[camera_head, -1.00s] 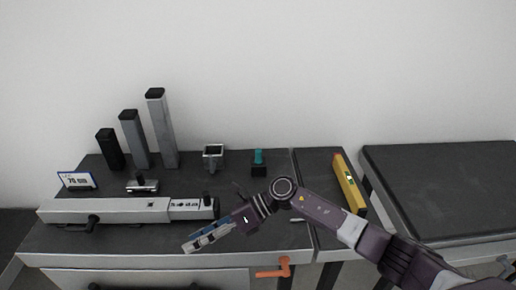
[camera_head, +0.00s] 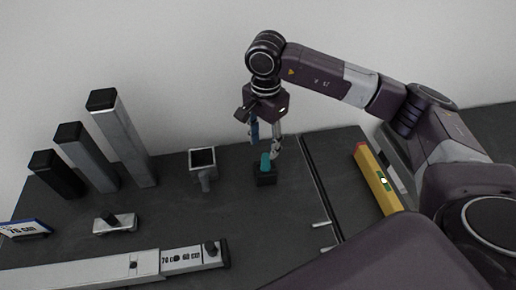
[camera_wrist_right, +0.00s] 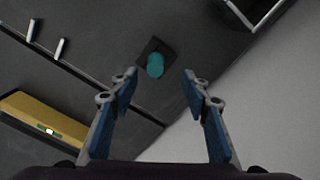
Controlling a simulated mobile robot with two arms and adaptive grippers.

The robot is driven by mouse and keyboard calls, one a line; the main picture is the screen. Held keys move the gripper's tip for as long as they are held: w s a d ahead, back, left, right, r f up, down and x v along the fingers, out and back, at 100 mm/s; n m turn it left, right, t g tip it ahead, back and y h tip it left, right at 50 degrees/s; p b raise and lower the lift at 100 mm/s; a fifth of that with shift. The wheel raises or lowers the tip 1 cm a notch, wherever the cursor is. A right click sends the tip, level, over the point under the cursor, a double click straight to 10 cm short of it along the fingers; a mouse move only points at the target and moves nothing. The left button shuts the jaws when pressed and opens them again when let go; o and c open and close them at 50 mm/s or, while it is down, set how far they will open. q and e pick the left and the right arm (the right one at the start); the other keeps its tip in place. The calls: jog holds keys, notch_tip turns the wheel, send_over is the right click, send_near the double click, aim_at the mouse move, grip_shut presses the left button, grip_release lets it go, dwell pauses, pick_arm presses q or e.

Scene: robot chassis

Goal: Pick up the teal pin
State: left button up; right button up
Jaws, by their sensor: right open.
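The teal pin (camera_head: 266,162) stands upright in a small black block (camera_head: 265,178) on the dark table. In the right wrist view the teal pin (camera_wrist_right: 155,66) shows from above with the black block (camera_wrist_right: 150,48) behind it. My right gripper (camera_head: 266,148) points down just above the pin, with its fingers apart. In the right wrist view my right gripper (camera_wrist_right: 157,78) is open and empty, with the pin showing in the gap just beyond the fingertips. My left gripper is not in view.
A square metal holder (camera_head: 203,161) stands left of the block. Three upright posts (camera_head: 124,138) stand further left. A yellow level (camera_head: 377,180) lies to the right. A long silver bar (camera_head: 120,272) lies at the front. Table around the block is clear.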

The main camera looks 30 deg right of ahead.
aim_at(265, 156)
jog(key=shift+s+f, duration=0.15)
jog(key=shift+f, duration=0.2)
jog(key=shift+s+f+p, duration=0.2)
jog(key=shift+f+p, duration=0.2)
jog(key=shift+f, duration=0.25)
jog(key=shift+s+f+p, duration=0.2)
jog(key=shift+f+p, duration=0.15)
jog(key=shift+f, duration=0.25)
notch_tip(265, 156, down, 4)
jog(key=shift+w+r+p, duration=0.1)
jog(key=shift+r+p, duration=0.05)
jog(key=shift+p, duration=0.5)
jog(key=shift+f, duration=0.3)
jog(key=c, duration=1.1)
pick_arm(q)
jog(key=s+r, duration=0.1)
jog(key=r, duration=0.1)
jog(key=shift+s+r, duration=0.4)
pick_arm(e)
grip_shut()
jog(key=shift+r, duration=0.1)
